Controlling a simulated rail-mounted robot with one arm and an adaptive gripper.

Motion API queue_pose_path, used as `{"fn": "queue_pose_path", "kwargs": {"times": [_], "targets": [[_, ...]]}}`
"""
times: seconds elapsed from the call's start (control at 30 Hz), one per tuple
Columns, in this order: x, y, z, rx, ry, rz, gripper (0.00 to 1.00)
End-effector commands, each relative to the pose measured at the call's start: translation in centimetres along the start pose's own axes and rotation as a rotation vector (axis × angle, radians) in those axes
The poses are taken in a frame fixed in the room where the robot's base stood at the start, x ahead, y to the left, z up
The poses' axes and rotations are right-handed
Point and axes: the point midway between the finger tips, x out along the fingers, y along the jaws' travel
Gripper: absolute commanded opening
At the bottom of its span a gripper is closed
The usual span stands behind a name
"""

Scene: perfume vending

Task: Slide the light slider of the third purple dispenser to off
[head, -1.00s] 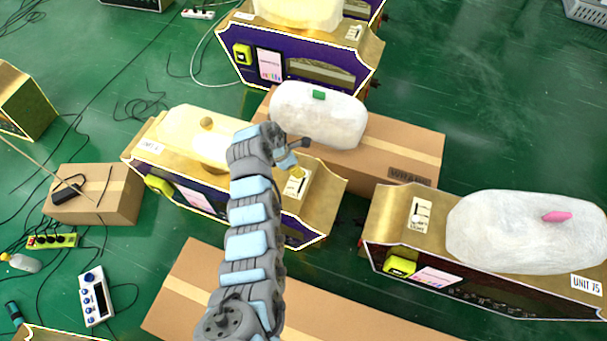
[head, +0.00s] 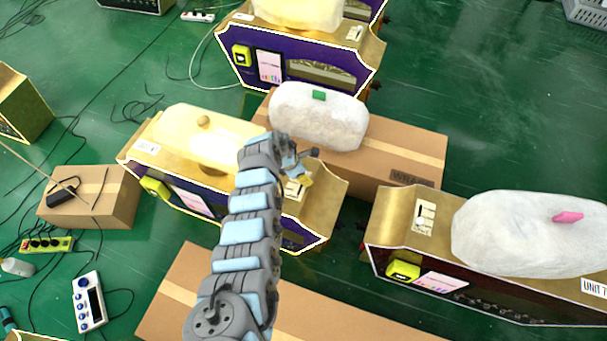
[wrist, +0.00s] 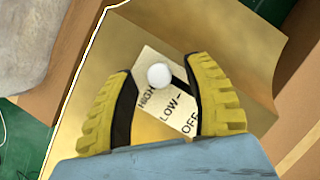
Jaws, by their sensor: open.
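A purple dispenser (head: 192,199) with a gold top and a cream lid-like mound stands mid-left in the head view. Its light slider plate (head: 292,190) is partly covered by my gripper (head: 304,179). In the wrist view the slider plate (wrist: 177,119) reads HIGH, LOW and OFF. Its white round knob (wrist: 158,76) sits beside HIGH, with the dark slot running towards the OFF side. My gripper (wrist: 159,70) is open, with one yellow finger on each side of the knob. I cannot tell whether the fingers touch the plate.
Another purple dispenser (head: 300,72) stands at the back. A dark red dispenser (head: 395,225) with a white wrapped mound stands at the right. Cardboard boxes (head: 408,150) lie between them and in front (head: 180,285). Cables and a power strip (head: 46,245) lie on the green floor at left.

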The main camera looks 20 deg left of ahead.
Motion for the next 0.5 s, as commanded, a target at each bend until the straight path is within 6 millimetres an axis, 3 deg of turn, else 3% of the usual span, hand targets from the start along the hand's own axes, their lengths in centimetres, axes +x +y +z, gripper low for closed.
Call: {"fn": "queue_pose_path", "kwargs": {"times": [0.23,0.27,0.4,0.43,0.5], "targets": [[0.01,0.01,0.02,0.0,0.0,0.0,0.51],[0.01,0.01,0.02,0.0,0.0,0.0,0.46],[0.0,0.02,0.01,0.0,0.0,0.0,0.06],[0.0,0.02,0.01,0.0,0.0,0.0,0.0],[0.01,0.01,0.0,0.0,0.0,0.0,0.0]]}}
